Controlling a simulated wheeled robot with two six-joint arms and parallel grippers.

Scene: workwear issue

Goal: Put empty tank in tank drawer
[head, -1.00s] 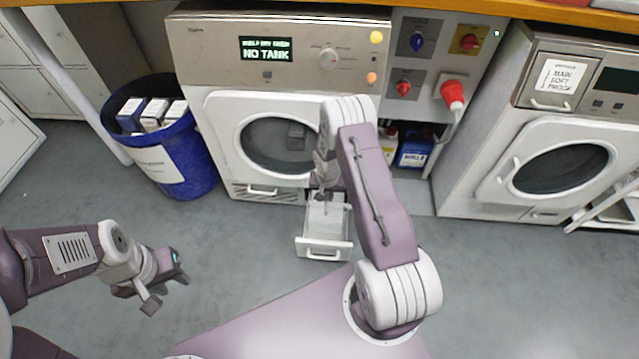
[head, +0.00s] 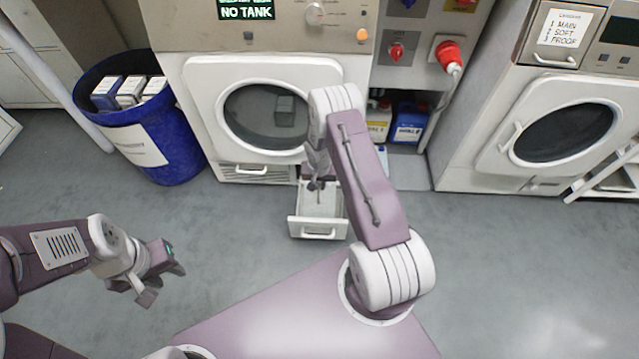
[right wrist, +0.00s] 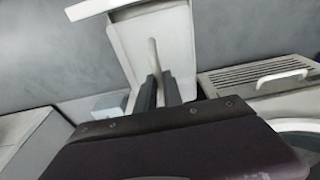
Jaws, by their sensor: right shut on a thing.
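The tank drawer (head: 318,230) is pulled out below the left machine's round door, with a white front and handle. My right gripper (head: 318,186) is over the drawer, pointing down. In the right wrist view its dark fingers (right wrist: 158,88) are shut on a thin pale grip of the tank (right wrist: 153,52), a whitish part lined up with the open drawer. Tank and drawer are close in colour, so I cannot tell how deep the tank sits. The machine's display (head: 246,9) reads NO TANK. My left gripper (head: 165,284) is open and empty above the floor.
A blue bin (head: 165,155) with several boxes stands left of the machine. Yellow-labelled and blue canisters (head: 408,122) stand in a niche to the right. A second machine (head: 560,135) and a white rack (head: 610,175) are further right. The grey floor in front is clear.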

